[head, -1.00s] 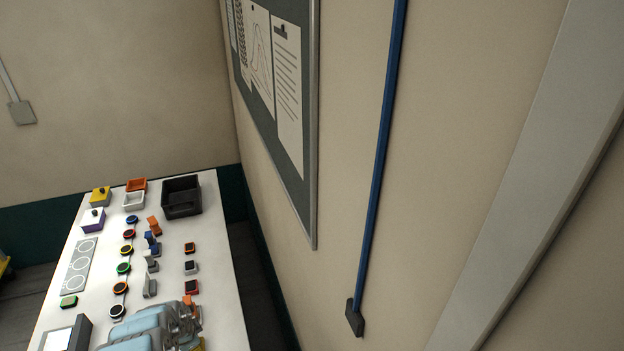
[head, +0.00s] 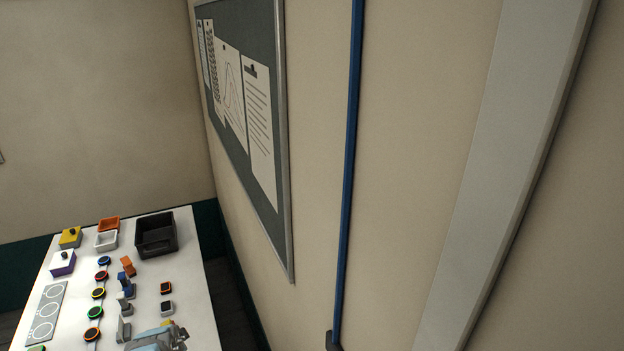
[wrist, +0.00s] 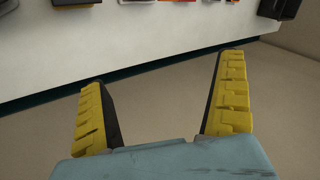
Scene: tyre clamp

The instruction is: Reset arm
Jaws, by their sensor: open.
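My gripper (wrist: 162,88) is open in the wrist view, with its two yellow-padded fingers wide apart and nothing between them. It points past the edge of the white table (wrist: 110,55), with bare floor or wall behind the fingers. In the head view, part of my light blue arm (head: 152,342) shows at the bottom edge, over the near part of the table; the fingertips cannot be made out there.
The white table (head: 196,290) holds a black bin (head: 156,236), an orange tray (head: 109,224), a white tray (head: 106,241), a yellow box (head: 70,238), a purple-and-white box (head: 62,264), a grey plate with rings (head: 44,312) and several coloured round pieces. A wall with a noticeboard (head: 282,150) stands to the right.

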